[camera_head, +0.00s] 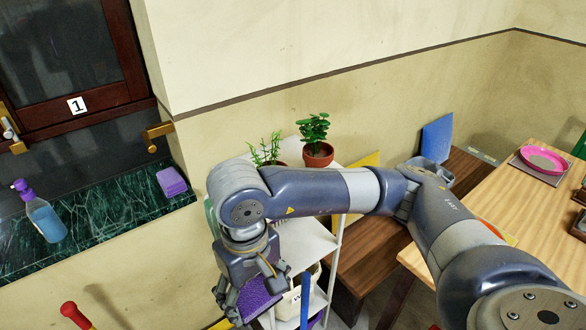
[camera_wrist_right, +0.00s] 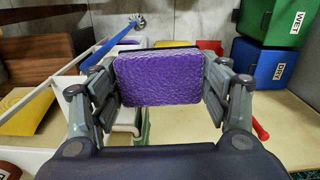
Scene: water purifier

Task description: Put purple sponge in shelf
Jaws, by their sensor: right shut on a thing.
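A purple sponge (camera_wrist_right: 158,77) is held between the two fingers of my right gripper (camera_wrist_right: 160,85), with its broad textured face toward the wrist camera. In the head view the right gripper (camera_head: 248,290) hangs down in front of the white shelf (camera_head: 322,245), and part of the held purple sponge (camera_head: 262,292) shows between its fingers. Another purple sponge (camera_head: 172,181) lies on the green marble ledge at the left. Two potted plants stand on the shelf's top, partly behind my arm. My left gripper is not in view.
A spray bottle (camera_head: 46,220) stands on the marble ledge (camera_head: 110,215). A brown bench (camera_head: 375,255) and a wooden table (camera_head: 480,205) with a pink plate (camera_head: 543,160) are on the right. Green and blue bins (camera_wrist_right: 258,62) show in the wrist view.

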